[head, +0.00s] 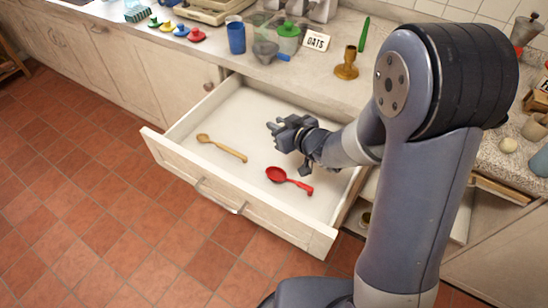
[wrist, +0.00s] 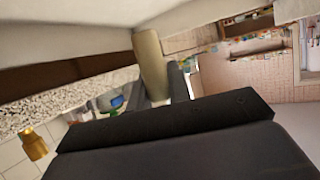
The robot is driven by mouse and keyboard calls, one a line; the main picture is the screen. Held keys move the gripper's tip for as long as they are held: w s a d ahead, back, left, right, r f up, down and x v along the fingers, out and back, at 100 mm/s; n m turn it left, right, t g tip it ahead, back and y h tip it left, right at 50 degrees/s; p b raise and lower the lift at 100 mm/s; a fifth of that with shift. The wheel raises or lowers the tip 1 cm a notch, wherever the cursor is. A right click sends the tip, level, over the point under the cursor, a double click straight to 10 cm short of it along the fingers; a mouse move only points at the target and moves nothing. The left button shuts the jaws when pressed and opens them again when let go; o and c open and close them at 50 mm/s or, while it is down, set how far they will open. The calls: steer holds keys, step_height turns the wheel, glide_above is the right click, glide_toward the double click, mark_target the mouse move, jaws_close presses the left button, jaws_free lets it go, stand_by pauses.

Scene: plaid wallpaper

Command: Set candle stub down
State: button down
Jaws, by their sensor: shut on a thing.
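My gripper (head: 275,128) is over the open drawer (head: 172,148), toward its back half. In the wrist view the gripper fingers (wrist: 158,90) are shut on the candle stub (wrist: 150,58), a plain beige cylinder that sticks out beyond the fingertips. The stub's far end is close to a pale surface; I cannot tell whether they touch. In the head view the stub cannot be made out.
A wooden spoon (head: 222,147) and a red spoon (head: 288,180) lie in the drawer. The drawer's left part has free floor.

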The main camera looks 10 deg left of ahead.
steer(key=s+a+f+n+g+y+b, duration=0.2)
steer(key=a+n+g+b, duration=0.1)
steer(key=a+b, duration=0.5)
steer(key=f+b, duration=0.2)
steer(key=f, duration=0.1)
steer(key=f+b, duration=0.1)
steer(key=f, duration=0.2)
steer(key=f+b, duration=0.2)
steer(key=f, duration=0.1)
steer(key=shift+s+d+b, duration=0.2)
steer(key=shift+d+b, duration=0.05)
steer(key=shift+b, duration=0.1)
steer(key=shift+f, duration=0.1)
steer(key=c, duration=1.8)
jaws_free()
steer(key=o, duration=0.5)
